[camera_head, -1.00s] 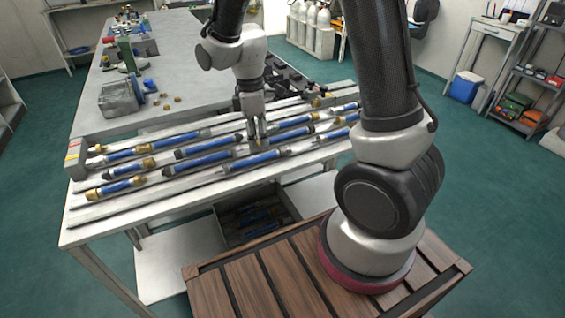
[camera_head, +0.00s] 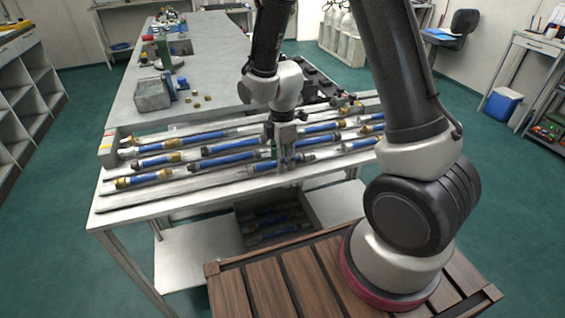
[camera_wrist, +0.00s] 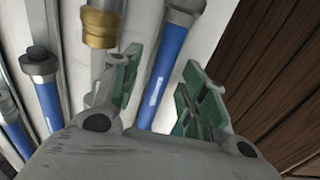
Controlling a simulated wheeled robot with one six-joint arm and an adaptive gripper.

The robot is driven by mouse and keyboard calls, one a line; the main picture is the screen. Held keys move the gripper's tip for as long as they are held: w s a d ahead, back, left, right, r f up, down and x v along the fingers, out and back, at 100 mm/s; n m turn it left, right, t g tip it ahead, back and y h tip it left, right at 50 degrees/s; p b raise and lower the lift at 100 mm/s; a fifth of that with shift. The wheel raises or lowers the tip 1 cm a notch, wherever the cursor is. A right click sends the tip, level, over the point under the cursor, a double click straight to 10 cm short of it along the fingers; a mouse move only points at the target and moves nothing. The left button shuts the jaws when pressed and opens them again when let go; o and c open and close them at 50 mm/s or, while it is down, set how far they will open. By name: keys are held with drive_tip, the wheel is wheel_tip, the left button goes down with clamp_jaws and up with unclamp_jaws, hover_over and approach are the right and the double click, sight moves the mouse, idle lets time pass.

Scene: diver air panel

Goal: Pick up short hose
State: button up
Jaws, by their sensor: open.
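Several short hoses with blue sleeves lie in rows on the rack at the front of the bench. One blue hose with grey end fittings (camera_head: 262,167) lies in the front row, under and beside my gripper (camera_head: 285,158). In the wrist view a blue hose with a grey end (camera_wrist: 168,60) runs between the two green-padded fingers of my open gripper (camera_wrist: 162,92). Whether the fingers touch it I cannot tell. A brass-ended hose (camera_wrist: 100,28) lies just left of the left finger. Another grey-ended blue hose (camera_wrist: 45,88) lies further left.
A brass-ended blue hose (camera_head: 145,179) lies at the left of the front row. Neighbouring hoses (camera_head: 228,157) lie close behind. A wooden slatted surface (camera_head: 275,285) is in front of the bench. A lower bin (camera_head: 270,222) holds more hoses.

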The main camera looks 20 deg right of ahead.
clamp_jaws()
idle(0.3)
